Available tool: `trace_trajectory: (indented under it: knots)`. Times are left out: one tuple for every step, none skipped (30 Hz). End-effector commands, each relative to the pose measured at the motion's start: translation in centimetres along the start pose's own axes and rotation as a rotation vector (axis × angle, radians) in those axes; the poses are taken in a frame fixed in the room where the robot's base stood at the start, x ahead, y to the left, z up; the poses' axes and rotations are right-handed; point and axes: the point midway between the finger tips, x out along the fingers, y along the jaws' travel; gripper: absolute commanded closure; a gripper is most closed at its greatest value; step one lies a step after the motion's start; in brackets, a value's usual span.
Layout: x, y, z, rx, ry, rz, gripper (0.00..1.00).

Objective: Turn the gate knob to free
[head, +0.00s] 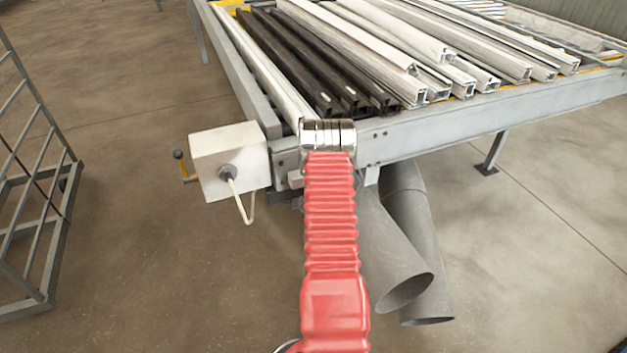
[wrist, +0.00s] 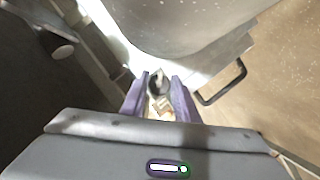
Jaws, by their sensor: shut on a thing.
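In the wrist view, my gripper (wrist: 160,79) has its two purple fingers on either side of a small dark round piece with a pale, metallic part below it. I take this to be the gate knob (wrist: 156,85), and the fingers are shut on it. Its turned position cannot be read. In the head view, my red arm runs up to the near corner of the bench and hides the fingers and the knob.
The bench (head: 450,130) carries white and black profiles (head: 325,85). A white box (head: 228,158) with a cable and a black-ended yellow lever (head: 180,165) sits left of the arm. Grey pipes (head: 400,260) hang at right. A metal rack (head: 35,190) stands at left.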

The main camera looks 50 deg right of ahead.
Motion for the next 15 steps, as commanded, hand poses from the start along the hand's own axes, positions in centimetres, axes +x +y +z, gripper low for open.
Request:
trace_trajectory:
  knots:
    - [0.01, 0.07, 0.06, -0.033, -0.001, 0.018, 0.95]
    - [0.01, 0.05, 0.06, -0.057, -0.001, 0.028, 0.95]
    - [0.01, 0.04, 0.02, -0.089, 0.0, 0.041, 0.95]
    - [0.01, 0.03, 0.04, -0.113, -0.001, 0.051, 0.95]
    - [0.01, 0.03, 0.03, -0.138, 0.0, 0.061, 0.95]
    - [0.01, 0.0, 0.05, -0.171, 0.0, 0.075, 0.95]
    - [0.0, -0.02, 0.09, -0.196, -0.001, 0.085, 0.95]
    - [0.0, -0.04, 0.09, -0.222, -0.001, 0.096, 0.95]
    - [0.01, -0.08, 0.08, -0.256, -0.001, 0.109, 0.95]
    - [0.01, -0.06, 0.06, -0.283, 0.0, 0.121, 0.95]
    - [0.02, -0.08, 0.06, -0.309, -0.001, 0.131, 0.95]
    - [0.02, -0.13, 0.05, -0.344, 0.0, 0.146, 0.95]
    - [0.03, -0.17, 0.06, -0.371, 0.0, 0.156, 0.95]
    - [0.03, -0.16, 0.05, -0.397, 0.0, 0.167, 0.95]
    - [0.03, -0.16, 0.05, -0.43, 0.0, 0.181, 0.95]
